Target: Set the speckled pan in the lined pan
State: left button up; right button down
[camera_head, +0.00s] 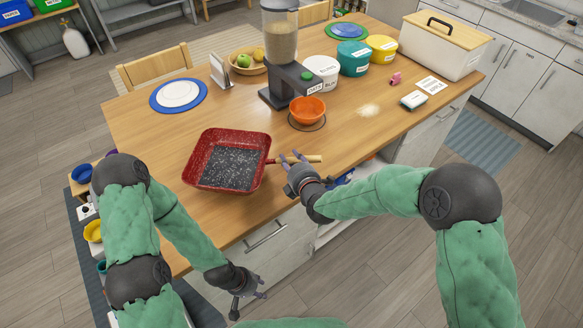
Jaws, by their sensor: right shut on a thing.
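The speckled pan (228,160) is a square red pan with a dark, white-flecked inside. It is on or just above the wooden table near its front edge; I cannot tell if it touches the table. Its handle, with a pale wooden end, points right. My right gripper (294,163) is shut on this handle. My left gripper (249,297) is open and empty, low in front of the table's front edge. I cannot make out a separate lined pan in this view.
An orange bowl (307,109) stands on a dark ring behind the handle, with a food dispenser (280,50) behind it. A blue-rimmed plate (178,95), a fruit bowl (246,65) and lidded tubs (353,58) stand further back. The table right of my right gripper is mostly clear.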

jog(key=shift+w+d+f+b, duration=0.1)
jog(key=shift+w+f+b, duration=0.2)
jog(key=shift+f, duration=0.6)
jog(key=shift+w+f+b, duration=0.15)
jog(key=shift+f+b, duration=0.1)
jog(key=shift+f, duration=0.75)
jog(key=c, duration=0.9)
grip_release()
jog(key=shift+s+f, duration=0.1)
jog(key=shift+f, duration=0.05)
